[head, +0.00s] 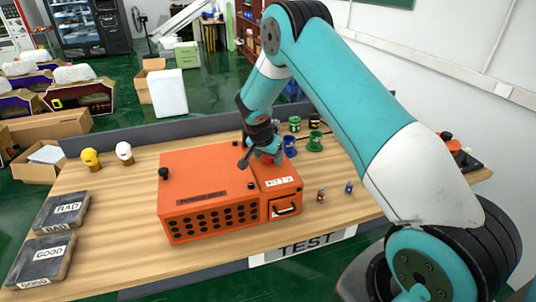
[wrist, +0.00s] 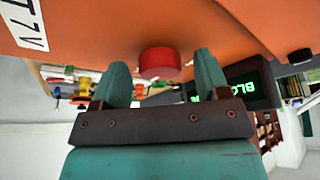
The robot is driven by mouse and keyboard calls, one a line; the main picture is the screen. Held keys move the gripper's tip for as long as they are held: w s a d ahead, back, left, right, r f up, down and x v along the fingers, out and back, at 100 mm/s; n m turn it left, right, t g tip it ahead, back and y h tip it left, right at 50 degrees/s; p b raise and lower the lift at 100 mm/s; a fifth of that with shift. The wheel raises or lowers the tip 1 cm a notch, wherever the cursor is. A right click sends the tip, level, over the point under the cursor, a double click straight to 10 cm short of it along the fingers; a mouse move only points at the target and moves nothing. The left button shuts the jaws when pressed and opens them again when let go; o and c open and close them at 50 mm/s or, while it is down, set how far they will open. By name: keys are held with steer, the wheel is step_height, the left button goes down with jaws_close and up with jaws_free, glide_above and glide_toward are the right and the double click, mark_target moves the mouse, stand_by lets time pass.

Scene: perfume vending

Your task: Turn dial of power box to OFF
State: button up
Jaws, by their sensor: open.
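The orange power box (head: 200,180) stands on the wooden table, with dark knobs on its top corners and round holes in its front. My gripper (head: 262,152) is low over the box's right part and hides the dial in the head view. In the wrist view the orange surface (wrist: 225,25) fills the top, upside down. A red round knob (wrist: 160,63), which looks like the dial, sticks out from it between the fingertips of my gripper (wrist: 162,74). The fingers are apart, one on each side of the knob, with gaps showing. The dial's setting cannot be read.
A white label (head: 284,182) and a handle (head: 284,208) are on the box's right part. Green and blue parts (head: 315,142) stand behind it; small red (head: 320,195) and blue pieces lie to its right. BAD (head: 62,211) and GOOD (head: 42,259) trays are at left.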

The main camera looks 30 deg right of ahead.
steer(key=c, duration=0.9)
steer(key=shift+n+b, duration=0.3)
steer(key=shift+b, duration=0.1)
steer(key=n+t+b, duration=0.1)
steer(key=n+b, duration=0.1)
steer(key=shift+d+f+n+y, duration=0.1)
steer(key=shift+f+n+y, duration=0.05)
steer(key=shift+n+y, duration=0.2)
steer(key=n+y+b, duration=0.1)
steer(key=n, duration=0.1)
steer(key=n+t+y+b, duration=0.1)
steer(key=n+b, duration=0.1)
steer(key=n, duration=0.1)
steer(key=shift+s+d+n, duration=0.1)
steer(key=shift+d+n, duration=0.05)
steer(key=shift+n, duration=0.2)
steer(key=n+b, duration=0.1)
steer(key=n, duration=0.1)
steer(key=n+y+b, duration=0.1)
steer(key=n, duration=0.1)
steer(key=shift+d+y, duration=0.15)
steer(key=shift+y, duration=0.1)
steer(key=shift+r+n+y+b, duration=0.1)
steer(key=shift+n+y+b, duration=0.4)
steer(key=shift+n, duration=0.7)
steer(key=shift+r+n+y+b, duration=0.1)
steer(key=shift+n+y+b, duration=0.35)
steer(key=shift+n, duration=0.75)
